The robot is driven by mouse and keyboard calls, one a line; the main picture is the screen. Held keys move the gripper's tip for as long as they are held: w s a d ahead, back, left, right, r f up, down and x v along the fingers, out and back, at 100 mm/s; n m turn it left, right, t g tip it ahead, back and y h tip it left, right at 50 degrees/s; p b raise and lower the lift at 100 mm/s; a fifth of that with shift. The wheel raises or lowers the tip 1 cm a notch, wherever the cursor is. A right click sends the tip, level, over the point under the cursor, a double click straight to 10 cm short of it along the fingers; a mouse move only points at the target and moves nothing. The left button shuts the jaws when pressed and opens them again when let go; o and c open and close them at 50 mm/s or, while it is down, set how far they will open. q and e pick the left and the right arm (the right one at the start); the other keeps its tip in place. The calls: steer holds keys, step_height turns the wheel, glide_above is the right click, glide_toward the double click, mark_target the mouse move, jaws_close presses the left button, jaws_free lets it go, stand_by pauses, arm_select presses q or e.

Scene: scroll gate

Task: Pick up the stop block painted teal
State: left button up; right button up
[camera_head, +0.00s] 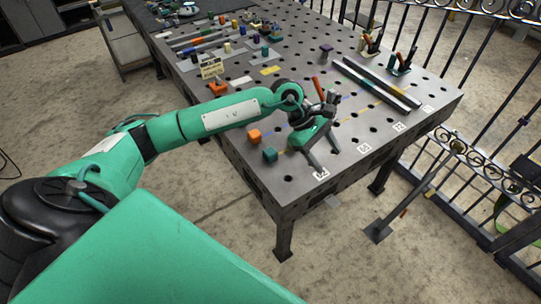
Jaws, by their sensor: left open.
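A teal block (270,154), shaped like a small cube, rests on the front left edge of the dark perforated table (262,190). My left gripper (328,160) is just to the right of it, low over the table, with its two dark fingers spread. The gripper is open, with nothing seen between the fingers, and it is apart from the teal block. My right gripper is not in view.
An orange block (254,136) sits just behind the teal block. A red-handled tool (317,88) stands behind my left gripper. Two long bars (375,84) lie at the right. Small coloured pieces crowd the far end. A metal railing (479,165) runs along the right.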

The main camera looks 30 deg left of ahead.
arm_select(q)
steer(key=w+a+r+m+y, duration=0.2)
steer(key=a+y, duration=0.6)
steer(key=a, duration=1)
steer(key=p, duration=0.3)
glide_above(270, 151)
steer(key=d, duration=0.1)
steer(key=shift+g, duration=0.4)
step_height(270, 151, down, 8)
steer(key=shift+f, duration=0.15)
steer(key=shift+a+f+p, duration=0.1)
steer(key=shift+f+p, duration=0.2)
steer(key=shift+f, duration=0.1)
steer(key=f, duration=0.1)
steer(key=f+p, duration=0.2)
steer(key=f, duration=0.1)
steer(key=shift+a+f, duration=0.1)
steer(key=shift+a, duration=0.2)
steer(key=shift+f, duration=0.2)
steer(key=c, duration=1.2)
steer(key=shift+r, duration=0.1)
steer(key=shift+c, duration=0.2)
